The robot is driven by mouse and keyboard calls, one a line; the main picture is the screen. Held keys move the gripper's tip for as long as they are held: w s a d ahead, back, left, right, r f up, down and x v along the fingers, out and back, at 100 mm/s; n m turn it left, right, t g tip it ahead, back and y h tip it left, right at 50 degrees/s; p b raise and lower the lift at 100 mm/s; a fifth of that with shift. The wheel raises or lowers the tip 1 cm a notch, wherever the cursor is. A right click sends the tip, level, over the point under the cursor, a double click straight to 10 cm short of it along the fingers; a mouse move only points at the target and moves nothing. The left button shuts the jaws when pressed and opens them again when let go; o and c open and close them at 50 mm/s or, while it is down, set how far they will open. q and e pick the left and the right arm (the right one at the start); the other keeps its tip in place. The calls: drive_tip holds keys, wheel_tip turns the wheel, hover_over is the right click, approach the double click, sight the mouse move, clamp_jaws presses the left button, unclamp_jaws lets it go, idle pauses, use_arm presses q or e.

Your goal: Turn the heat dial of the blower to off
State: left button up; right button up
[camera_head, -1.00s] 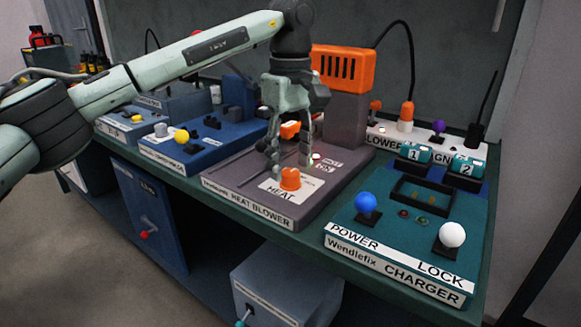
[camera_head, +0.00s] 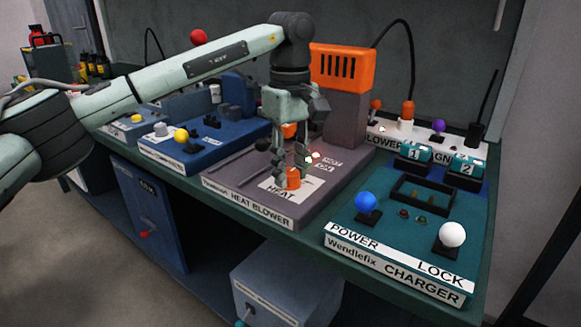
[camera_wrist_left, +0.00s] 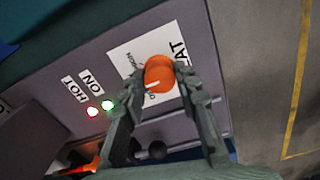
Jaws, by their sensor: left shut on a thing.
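The heat blower (camera_head: 240,198) is a grey unit with an orange housing at its back, in the middle of the bench. Its orange heat dial (camera_head: 293,181) sits on a white label marked HEAT near the front. The dial also shows in the left wrist view (camera_wrist_left: 160,74), with a pale pointer mark toward the label's lettering. My left gripper (camera_head: 290,178) points down with its fingers on both sides of the dial, shut on it; the fingers show in the wrist view (camera_wrist_left: 168,80). My right gripper is not in view.
The green charger (camera_head: 400,250) with blue and white knobs stands right of the blower. A blue unit (camera_head: 190,150) with a yellow knob is on the left. A white-topped panel with an orange plug (camera_head: 407,112) is behind.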

use_arm(q)
drive_tip(key=shift+n, duration=0.4)
drive_tip(key=n, duration=0.5)
drive_tip(key=shift+n, duration=1.5)
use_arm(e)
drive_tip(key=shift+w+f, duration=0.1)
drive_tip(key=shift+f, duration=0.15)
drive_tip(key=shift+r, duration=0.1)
use_arm(q)
drive_tip(key=o, duration=1.2)
drive_tip(key=shift+c, duration=0.2)
